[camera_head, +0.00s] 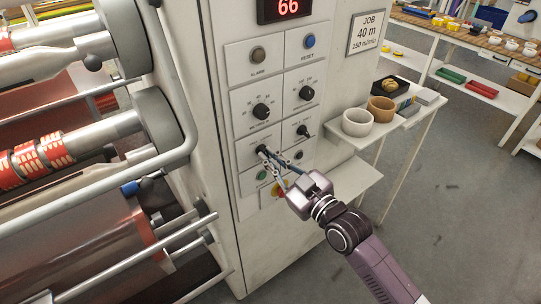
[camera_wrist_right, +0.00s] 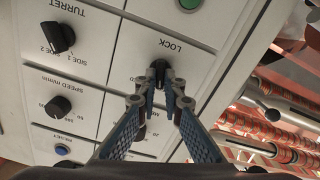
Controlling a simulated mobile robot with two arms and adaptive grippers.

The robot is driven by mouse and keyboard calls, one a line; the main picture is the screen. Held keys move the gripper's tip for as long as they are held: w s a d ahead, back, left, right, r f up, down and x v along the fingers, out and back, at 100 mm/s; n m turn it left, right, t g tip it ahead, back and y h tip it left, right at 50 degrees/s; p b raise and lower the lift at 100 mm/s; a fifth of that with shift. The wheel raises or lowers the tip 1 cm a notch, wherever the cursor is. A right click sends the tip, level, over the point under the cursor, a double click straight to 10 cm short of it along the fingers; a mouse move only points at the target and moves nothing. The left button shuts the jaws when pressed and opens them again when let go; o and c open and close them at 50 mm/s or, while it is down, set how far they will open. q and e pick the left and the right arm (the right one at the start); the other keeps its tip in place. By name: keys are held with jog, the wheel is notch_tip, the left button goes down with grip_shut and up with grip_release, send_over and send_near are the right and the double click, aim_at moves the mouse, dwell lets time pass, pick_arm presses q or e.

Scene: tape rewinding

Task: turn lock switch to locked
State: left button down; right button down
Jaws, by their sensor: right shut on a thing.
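The lock switch is a small black knob on the white control panel of the machine cabinet. In the right wrist view the lock switch (camera_wrist_right: 158,65) sits by the upside-down "LOCK" label (camera_wrist_right: 171,46). My right gripper (camera_wrist_right: 158,80) has its two fingertips closed around the knob. In the head view my right gripper (camera_head: 268,156) reaches the panel from the lower right, and its fingers cover most of the knob. Which way the knob points is hidden by the fingertips. My left gripper is not in view.
Close by are a green button (camera_head: 262,175), a red and yellow button (camera_head: 279,189) and the turret knob (camera_wrist_right: 58,37). Rollers (camera_head: 60,150) and a tube rail stand left of the cabinet. A shelf with pots (camera_head: 357,122) is at the right, with open floor beyond.

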jog(key=m+p, duration=0.1)
jog(key=m, duration=0.3)
jog(key=shift+d+m+p, duration=0.1)
jog(key=shift+m+p, duration=0.2)
jog(key=m+p, duration=0.1)
jog(key=m, duration=0.3)
jog(key=shift+w+m, duration=0.1)
jog(key=shift+m, duration=0.3)
jog(key=c, duration=2.1)
grip_release()
